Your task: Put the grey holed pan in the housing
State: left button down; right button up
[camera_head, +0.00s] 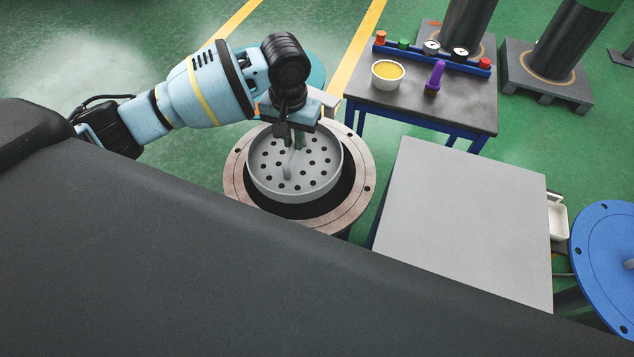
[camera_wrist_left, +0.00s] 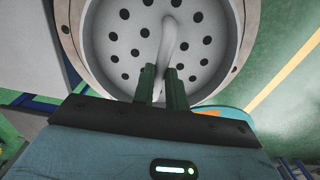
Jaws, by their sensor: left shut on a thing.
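The grey holed pan (camera_head: 312,178) is a round, shallow dish with dark holes and a curved handle in its middle. My left gripper (camera_head: 293,143) is shut on the pan's handle, and the fingers on the handle also show in the left wrist view (camera_wrist_left: 164,90). The pan is over the dark round opening of the housing (camera_head: 238,192), which has a wide brownish flange with bolt holes. Dark opening shows below and to the right of the pan. I cannot tell how high the pan is relative to the rim. My right gripper is not in view.
A grey-topped table (camera_head: 465,205) stands right of the housing. Behind it, a blue-legged bench (camera_head: 420,98) holds a yellow-filled bowl (camera_head: 388,73), a purple-handled brush (camera_head: 435,77) and a gauge rack. A blue flanged lid (camera_head: 605,245) is at the far right.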

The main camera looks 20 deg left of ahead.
aim_at(299, 158)
pick_arm(q)
jog(key=shift+w+d+f, duration=0.2)
jog(key=shift+w+f, duration=0.35)
jog(key=shift+f, duration=0.05)
jog(key=shift+f+b, duration=0.35)
jog(key=shift+f, duration=2.15)
notch_tip(299, 158, down, 5)
jog(key=shift+r+b, duration=0.2)
jog(key=shift+b, duration=0.1)
jog(key=shift+f, duration=0.15)
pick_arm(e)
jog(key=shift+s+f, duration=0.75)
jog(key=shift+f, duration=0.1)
pick_arm(q)
jog(key=shift+f, duration=0.15)
jog(key=c, duration=1.4)
grip_release()
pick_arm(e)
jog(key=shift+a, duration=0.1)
